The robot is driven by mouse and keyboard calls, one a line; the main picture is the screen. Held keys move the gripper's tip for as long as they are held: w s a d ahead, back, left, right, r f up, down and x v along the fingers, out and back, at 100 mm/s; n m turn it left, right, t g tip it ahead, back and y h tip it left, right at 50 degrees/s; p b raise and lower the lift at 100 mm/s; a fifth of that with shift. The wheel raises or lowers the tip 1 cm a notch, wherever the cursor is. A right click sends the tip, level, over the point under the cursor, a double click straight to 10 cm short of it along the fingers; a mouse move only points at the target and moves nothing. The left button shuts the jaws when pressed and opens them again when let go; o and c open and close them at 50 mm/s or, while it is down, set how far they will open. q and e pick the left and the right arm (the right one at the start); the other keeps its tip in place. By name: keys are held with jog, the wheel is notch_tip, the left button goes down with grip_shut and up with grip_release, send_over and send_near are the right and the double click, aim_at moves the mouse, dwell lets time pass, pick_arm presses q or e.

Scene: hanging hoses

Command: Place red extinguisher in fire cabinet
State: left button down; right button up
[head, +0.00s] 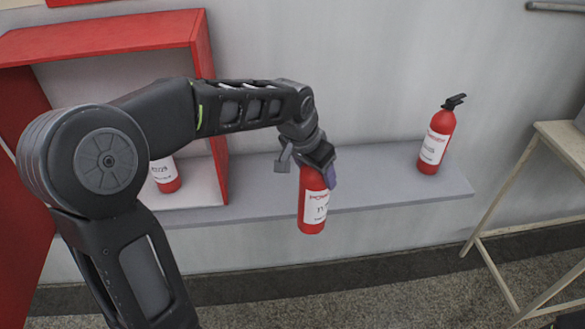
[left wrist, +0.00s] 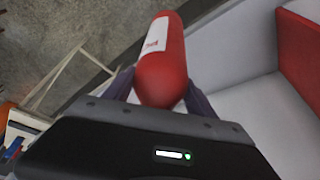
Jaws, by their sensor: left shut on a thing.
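My left gripper (head: 312,163) is shut on a red extinguisher (head: 313,203) with a white label. It holds it nearly upright at the front edge of the grey shelf, right of the fire cabinet. In the left wrist view the held extinguisher (left wrist: 164,65) sits between the fingers (left wrist: 158,92). The red fire cabinet (head: 205,90) is open at the left, partly hidden by my left arm. Another red extinguisher (head: 167,181) stands inside it, mostly hidden behind my arm. A third red extinguisher (head: 435,137) with a black top stands on the shelf at the right.
The grey shelf (head: 385,180) runs along the wall, with free room between the held and the right extinguisher. A pale metal-legged table (head: 565,140) stands at the far right. A grey rail (head: 555,7) is on the wall at top right.

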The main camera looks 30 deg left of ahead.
pick_arm(q)
jog(key=w+d+f+n+y, duration=0.1)
jog(key=w+d+f+n, duration=0.1)
jog(key=w+d, duration=0.2)
jog(key=shift+w+d+n+t, duration=0.2)
jog(key=shift+d+n+t, duration=0.1)
jog(key=shift+d, duration=0.75)
jog(key=shift+a, duration=0.1)
